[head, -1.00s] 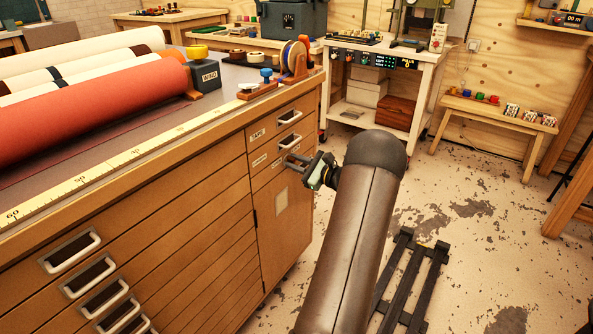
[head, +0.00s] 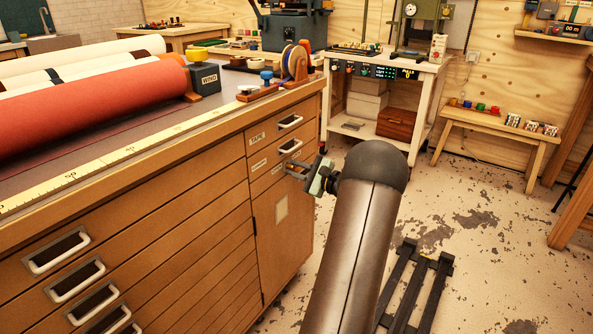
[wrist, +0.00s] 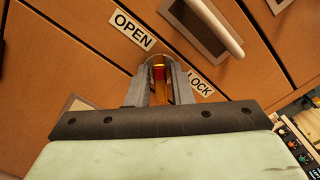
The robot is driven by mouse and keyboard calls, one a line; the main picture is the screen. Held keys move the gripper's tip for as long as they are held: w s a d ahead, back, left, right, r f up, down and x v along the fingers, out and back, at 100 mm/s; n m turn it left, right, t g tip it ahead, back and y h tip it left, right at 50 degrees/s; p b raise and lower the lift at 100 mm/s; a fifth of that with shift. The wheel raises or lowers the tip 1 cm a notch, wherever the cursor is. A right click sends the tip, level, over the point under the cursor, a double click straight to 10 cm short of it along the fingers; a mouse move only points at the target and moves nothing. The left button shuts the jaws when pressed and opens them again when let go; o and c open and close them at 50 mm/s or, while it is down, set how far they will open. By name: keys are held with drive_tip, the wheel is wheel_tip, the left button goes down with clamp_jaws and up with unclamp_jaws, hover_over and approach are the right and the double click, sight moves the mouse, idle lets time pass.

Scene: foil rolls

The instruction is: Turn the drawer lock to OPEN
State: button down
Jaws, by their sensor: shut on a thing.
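The drawer lock (wrist: 158,64) is a round brass-coloured piece on the wooden drawer front, mostly hidden between my fingers in the wrist view. An OPEN label (wrist: 133,29) is at its upper left and a LOCK label (wrist: 201,83) at its right. How the lock's pointer stands cannot be told. In the head view my gripper (head: 294,170) is at the small drawers on the cabinet's right side, and the lock is hidden there.
The wooden cabinet (head: 160,210) has wide drawers with metal handles on the left. A drawer handle (wrist: 208,25) is close above my gripper. Foil rolls (head: 90,105) and a tape dispenser (head: 296,62) are on the cabinet top. Open floor (head: 460,230) is to the right.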

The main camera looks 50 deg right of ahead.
drive_tip(key=c, duration=1.5)
unclamp_jaws()
drive_tip(key=shift+o, duration=0.2)
drive_tip(key=s+d+p, duration=0.1)
drive_tip(key=s+p, duration=0.2)
drive_tip(key=s, duration=1.4)
drive_tip(key=shift+s, duration=0.25)
